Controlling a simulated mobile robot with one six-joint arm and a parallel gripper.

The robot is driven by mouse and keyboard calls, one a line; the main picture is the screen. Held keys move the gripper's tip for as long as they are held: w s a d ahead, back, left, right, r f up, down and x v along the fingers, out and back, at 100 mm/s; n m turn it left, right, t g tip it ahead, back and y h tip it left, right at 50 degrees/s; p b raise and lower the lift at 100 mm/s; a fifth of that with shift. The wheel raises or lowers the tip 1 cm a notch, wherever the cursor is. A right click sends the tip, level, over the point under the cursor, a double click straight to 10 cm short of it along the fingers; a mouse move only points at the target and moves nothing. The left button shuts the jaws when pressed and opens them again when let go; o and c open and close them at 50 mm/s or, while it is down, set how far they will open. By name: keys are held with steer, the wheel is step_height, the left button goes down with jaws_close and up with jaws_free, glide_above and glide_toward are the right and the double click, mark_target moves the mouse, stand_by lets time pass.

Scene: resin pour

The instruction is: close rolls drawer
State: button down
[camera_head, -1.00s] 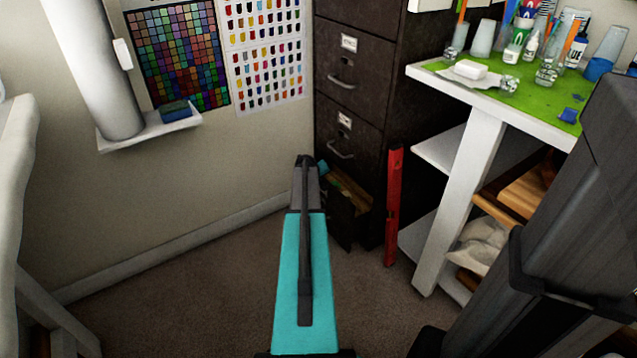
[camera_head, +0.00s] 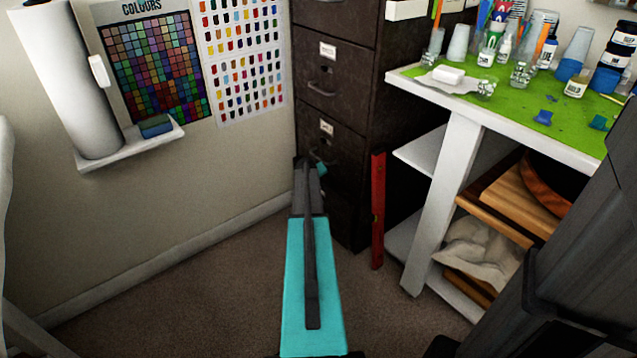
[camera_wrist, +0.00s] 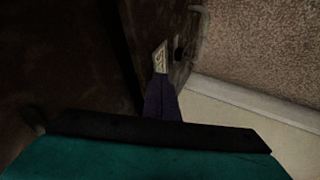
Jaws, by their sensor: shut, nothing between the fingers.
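The dark filing cabinet (camera_head: 345,95) stands in the corner in the head view. Its low drawer (camera_head: 340,212), below the two labelled ones, looks flush or nearly flush, with no contents showing. My arm hides its left part. My gripper is at the cabinet front; in the head view its fingertips are hidden behind my arm. In the wrist view, my gripper (camera_wrist: 159,80) is shut and empty, its tips at a pale label plate (camera_wrist: 160,57) on a dark drawer front, touching or very close. A dark handle (camera_wrist: 180,48) is beside the plate. The label is unreadable.
A red spirit level (camera_head: 377,210) leans upright at the cabinet's right. A green-topped workbench (camera_head: 500,105) with cups and bottles stands at the right. A wall shelf (camera_head: 130,145) holds a paper roll (camera_head: 75,85). Carpet (camera_head: 180,305) is clear left of my arm.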

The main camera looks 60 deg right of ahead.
steer(key=shift+w+a, duration=0.1)
steer(key=a+r+p, duration=0.1)
steer(key=a+r, duration=0.7)
steer(key=a, duration=0.1)
steer(key=shift+a+p, duration=0.15)
steer(key=shift+p, duration=0.2)
stand_by(0.3)
